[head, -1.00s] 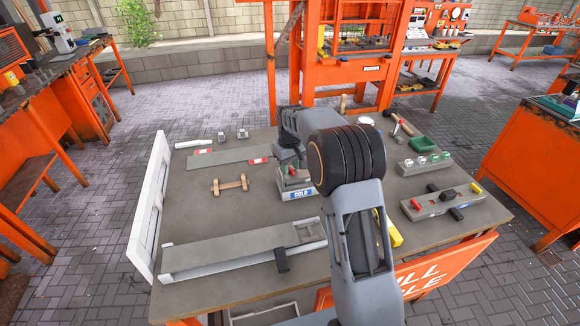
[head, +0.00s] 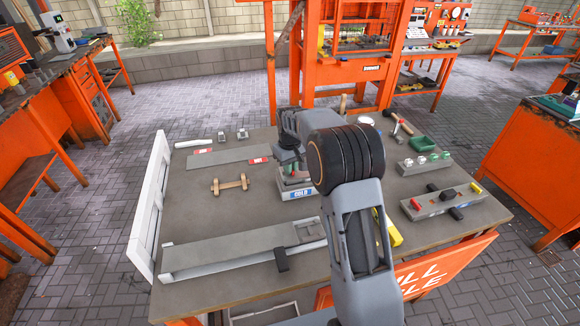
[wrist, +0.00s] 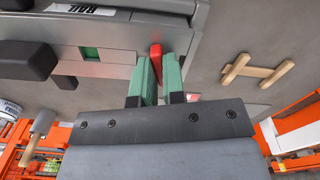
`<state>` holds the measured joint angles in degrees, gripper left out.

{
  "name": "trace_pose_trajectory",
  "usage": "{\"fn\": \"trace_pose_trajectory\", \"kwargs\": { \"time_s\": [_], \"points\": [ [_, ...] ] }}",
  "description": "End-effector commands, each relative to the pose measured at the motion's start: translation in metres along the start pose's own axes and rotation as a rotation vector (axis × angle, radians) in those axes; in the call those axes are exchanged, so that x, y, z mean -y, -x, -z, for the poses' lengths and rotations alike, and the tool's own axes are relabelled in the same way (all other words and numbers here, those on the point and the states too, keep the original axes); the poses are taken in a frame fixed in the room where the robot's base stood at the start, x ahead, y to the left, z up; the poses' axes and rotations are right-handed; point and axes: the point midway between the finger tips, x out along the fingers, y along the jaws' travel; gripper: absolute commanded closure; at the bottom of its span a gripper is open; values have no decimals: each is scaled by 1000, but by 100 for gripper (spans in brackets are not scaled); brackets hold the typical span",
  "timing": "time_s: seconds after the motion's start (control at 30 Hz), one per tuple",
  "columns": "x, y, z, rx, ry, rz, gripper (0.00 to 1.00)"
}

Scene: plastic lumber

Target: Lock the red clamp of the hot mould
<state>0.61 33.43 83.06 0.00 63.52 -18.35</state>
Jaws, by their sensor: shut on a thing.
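In the wrist view, the red clamp (wrist: 155,52) is a small red lever at the edge of a grey metal mould (wrist: 110,38). The mould has a white label that seems to read RAIL, upside down. My gripper (wrist: 159,70) has two green fingers, one on each side of the clamp's lower part, shut on it. The clamp's top sticks out past the fingers. My arm hides much of the work spot there.
A dark block (wrist: 27,61) stands on the left in the wrist view. A wooden H-shaped piece (head: 230,184) lies left of my gripper. A long grey channel (head: 235,250) lies in front. A block with dark handles (head: 440,203) and a green bin (head: 423,144) are right.

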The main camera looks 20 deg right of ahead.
Motion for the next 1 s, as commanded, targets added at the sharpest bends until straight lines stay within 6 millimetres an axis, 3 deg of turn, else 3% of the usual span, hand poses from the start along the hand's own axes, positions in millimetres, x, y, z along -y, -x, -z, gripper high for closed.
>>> {"fn": "trace_pose_trajectory", "kwargs": {
  "time_s": [0.33,0.67,0.7,0.93,1.0],
  "points": [
    [0,0,0,-1,-268,0,100],
    [0,0,0,-1,-294,0,100],
    [0,0,0,-1,-294,0,87],
    [0,0,0,-1,-293,0,65],
    [0,0,0,-1,-292,0,64]
  ]
}}
